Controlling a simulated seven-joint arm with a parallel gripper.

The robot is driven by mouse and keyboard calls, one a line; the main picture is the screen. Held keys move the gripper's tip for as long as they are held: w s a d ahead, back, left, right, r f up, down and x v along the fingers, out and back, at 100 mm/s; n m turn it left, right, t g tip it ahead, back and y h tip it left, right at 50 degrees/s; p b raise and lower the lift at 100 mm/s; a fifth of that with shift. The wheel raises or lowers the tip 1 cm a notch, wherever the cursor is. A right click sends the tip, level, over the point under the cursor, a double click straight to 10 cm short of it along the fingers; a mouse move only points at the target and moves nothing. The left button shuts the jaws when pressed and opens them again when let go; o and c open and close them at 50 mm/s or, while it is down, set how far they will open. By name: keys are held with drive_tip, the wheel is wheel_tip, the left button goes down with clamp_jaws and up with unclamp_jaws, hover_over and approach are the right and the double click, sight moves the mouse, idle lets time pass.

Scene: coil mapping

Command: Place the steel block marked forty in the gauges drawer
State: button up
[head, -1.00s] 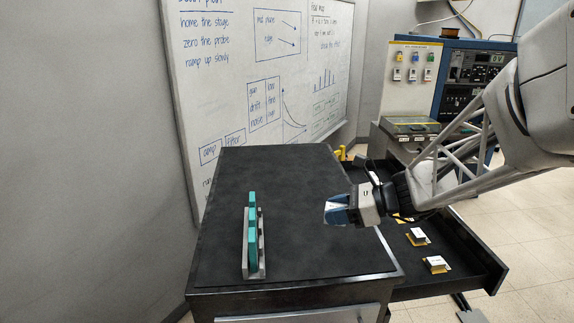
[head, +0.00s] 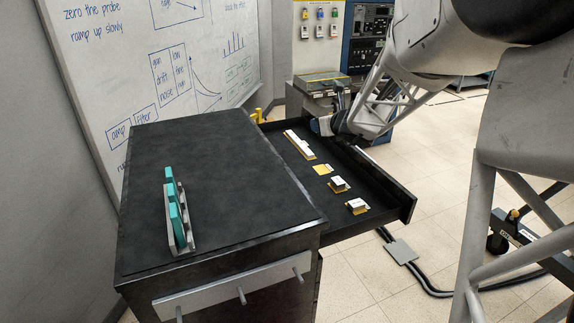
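The open drawer (head: 380,213) sticks out from the right side of a black-topped cabinet (head: 225,150). In it, a long white-topped piece (head: 299,144) lies at the far end. Two small white-topped blocks (head: 339,184) (head: 357,205) sit on yellow pads nearer the front. Between them and the long piece is a bare yellow pad (head: 322,169). No marking is legible, so I cannot tell which block is marked forty. My gripper (head: 319,126) is over the far part of the drawer, beside the long piece. Its fingers are too small to show whether it is open or holds anything.
A grey rack (head: 188,243) with teal upright pieces (head: 174,210) stands on the cabinet top at left. The rest of the top is clear. A whiteboard (head: 150,70) stands behind. A cable (head: 425,285) runs along the floor at right.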

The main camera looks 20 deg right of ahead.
drive_tip(key=shift+m+h, duration=0.5)
drive_tip(key=shift+h, duration=0.1)
drive_tip(key=d+f, duration=0.1)
drive_tip(key=f, duration=1.1)
drive_tip(key=d+f, duration=0.1)
drive_tip(key=f, duration=0.5)
drive_tip(key=shift+w+d+f, duration=0.15)
drive_tip(key=shift+d+f, duration=0.15)
drive_tip(key=shift+f, duration=0.05)
hover_over(318, 166)
drive_tip(key=shift+s+a+f, duration=0.1)
drive_tip(key=shift+s+f, duration=0.15)
drive_tip(key=shift+f, duration=0.4)
drive_tip(key=shift+w+d+f, duration=0.1)
drive_tip(key=shift+w+d, duration=0.1)
drive_tip(key=shift+w, duration=0.25)
drive_tip(key=shift+f, duration=1.75)
drive_tip(key=shift+f, duration=0.1)
